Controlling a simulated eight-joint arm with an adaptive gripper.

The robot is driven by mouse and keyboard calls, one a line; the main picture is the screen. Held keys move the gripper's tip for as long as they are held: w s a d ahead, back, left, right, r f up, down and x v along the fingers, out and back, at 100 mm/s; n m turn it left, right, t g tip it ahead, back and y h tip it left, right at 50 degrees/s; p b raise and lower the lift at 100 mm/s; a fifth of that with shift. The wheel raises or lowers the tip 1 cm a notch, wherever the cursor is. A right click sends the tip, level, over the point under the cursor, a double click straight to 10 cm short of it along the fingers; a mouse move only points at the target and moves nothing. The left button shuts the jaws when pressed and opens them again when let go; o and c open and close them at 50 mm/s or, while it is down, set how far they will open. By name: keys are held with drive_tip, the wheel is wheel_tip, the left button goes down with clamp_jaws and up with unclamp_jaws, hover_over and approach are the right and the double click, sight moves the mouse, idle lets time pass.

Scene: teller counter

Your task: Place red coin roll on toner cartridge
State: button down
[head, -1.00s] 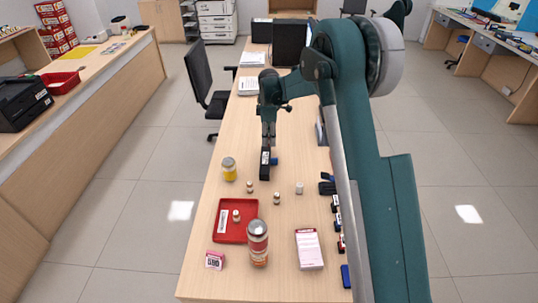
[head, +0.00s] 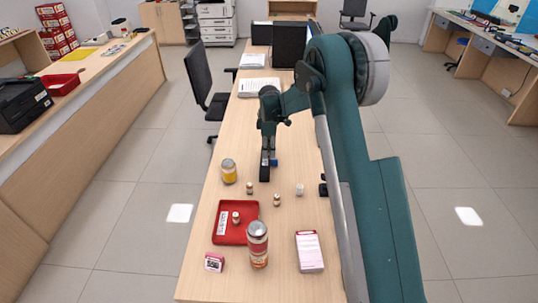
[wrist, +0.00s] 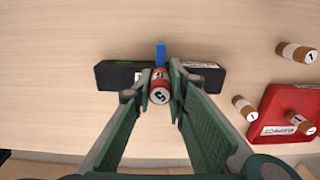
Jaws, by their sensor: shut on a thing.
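The red coin roll (wrist: 160,88), with a 5 on its end, is between the fingers of my gripper (wrist: 160,76) in the wrist view. My gripper is shut on it. The black toner cartridge (wrist: 118,74) lies directly behind and below the roll, with a blue tab (wrist: 160,53) at its far side. I cannot tell whether the roll touches the cartridge. In the head view, my gripper (head: 267,150) is over the cartridge (head: 265,174) on the counter and hides part of it. The roll cannot be made out there.
Several small coin rolls (head: 277,200) stand near, one in a red tray (head: 222,237). A yellow jar (head: 229,172) stands left of the cartridge. A tall jar (head: 258,246), a pink-and-white box (head: 310,252) and a small pink item (head: 214,262) are at the front.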

drive_tip(key=shift+f, duration=0.7)
drive_tip(key=shift+f, duration=0.15)
drive_tip(key=c, duration=2.3)
unclamp_jaws()
wheel_tip(320, 180, up, 12)
drive_tip(key=shift+r+p, duration=0.15)
drive_tip(key=shift+p, duration=0.5)
drive_tip(key=shift+r, duration=0.1)
